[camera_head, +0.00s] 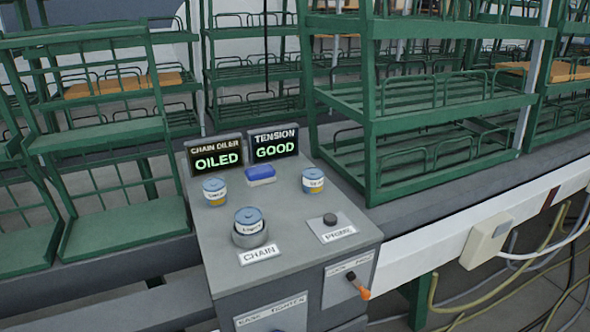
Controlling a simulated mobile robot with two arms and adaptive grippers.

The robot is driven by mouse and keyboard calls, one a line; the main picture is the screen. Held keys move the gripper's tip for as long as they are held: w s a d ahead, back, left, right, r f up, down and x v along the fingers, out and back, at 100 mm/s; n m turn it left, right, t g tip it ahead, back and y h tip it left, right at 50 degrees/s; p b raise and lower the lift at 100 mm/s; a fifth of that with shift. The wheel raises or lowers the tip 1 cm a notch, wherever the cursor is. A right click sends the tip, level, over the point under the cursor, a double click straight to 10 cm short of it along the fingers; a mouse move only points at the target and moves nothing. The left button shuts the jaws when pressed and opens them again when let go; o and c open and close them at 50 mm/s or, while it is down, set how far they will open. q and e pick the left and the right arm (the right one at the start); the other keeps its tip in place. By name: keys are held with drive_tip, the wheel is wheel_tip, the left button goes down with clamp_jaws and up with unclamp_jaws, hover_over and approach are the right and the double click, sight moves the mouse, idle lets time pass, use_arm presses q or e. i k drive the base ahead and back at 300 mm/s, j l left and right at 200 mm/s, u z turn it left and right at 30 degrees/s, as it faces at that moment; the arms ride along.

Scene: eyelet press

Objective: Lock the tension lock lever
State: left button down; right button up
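The tension lock lever (358,285) is a dark arm with an orange tip. It sits on a light plate (338,291) on the front face of the grey console (216,248), at its right side. The plate has small lettering that seems to read LOCK at left and a word like FREE at right. The lever slants down and to the right, its orange tip near the plate's right edge. The TENSION display (274,145) reads GOOD in green. Neither of my grippers is in view.
A plate marked EASE and TIGHTEN (272,313) is left of the lever, cut off below. On the console top are blue-lidded jars (214,191), one in a CHAIN holder (249,239), a blue block (260,174) and a PRIME button (330,219). Green racks (372,150) stand behind.

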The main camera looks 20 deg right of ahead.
sight(365, 294)
drive_tip(key=z, duration=1.15)
